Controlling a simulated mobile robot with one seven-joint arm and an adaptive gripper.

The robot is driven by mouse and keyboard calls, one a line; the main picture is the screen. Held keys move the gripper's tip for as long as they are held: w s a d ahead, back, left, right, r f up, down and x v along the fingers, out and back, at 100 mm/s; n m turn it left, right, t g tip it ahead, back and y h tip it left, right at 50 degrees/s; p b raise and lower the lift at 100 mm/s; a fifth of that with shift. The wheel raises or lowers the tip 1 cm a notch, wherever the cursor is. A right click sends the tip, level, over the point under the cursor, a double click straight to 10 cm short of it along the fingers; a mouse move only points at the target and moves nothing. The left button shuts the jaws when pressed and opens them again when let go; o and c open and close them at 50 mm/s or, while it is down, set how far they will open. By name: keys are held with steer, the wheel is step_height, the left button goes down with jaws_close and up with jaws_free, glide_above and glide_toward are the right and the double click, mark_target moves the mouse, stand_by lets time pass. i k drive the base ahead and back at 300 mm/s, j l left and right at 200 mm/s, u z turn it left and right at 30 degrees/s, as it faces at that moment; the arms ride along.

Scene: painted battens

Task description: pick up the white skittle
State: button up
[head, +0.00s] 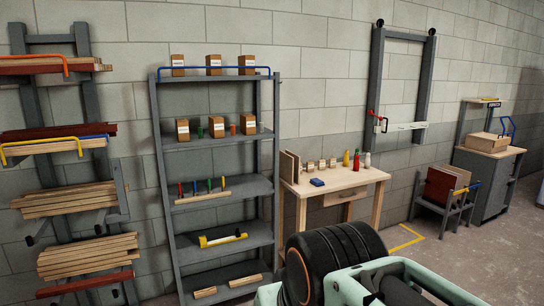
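A small white skittle-shaped thing (367,160) stands upright near the back right of the wooden table (338,181). It is small in the head view, so its details are hard to tell. My arm shows large at the bottom of the head view, in front of and below the table. I cannot make out my gripper's fingers in this view.
Small blocks (321,164), a blue item (317,183) and brown boards (290,166) are on the table's left. A grey shelf (221,188) stands left of it. A low rack (443,205) and a grey cabinet (484,178) stand right. Floor shows between table and rack.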

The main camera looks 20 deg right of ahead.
mark_target(367, 162)
steer(key=i+l+z, duration=0.5)
steer(key=l, duration=0.15)
steer(key=i+l+z, duration=0.25)
steer(key=i+l, duration=0.85)
steer(key=i, duration=0.15)
steer(key=i+l, duration=0.5)
steer(key=i, duration=0.2)
steer(key=z, duration=0.05)
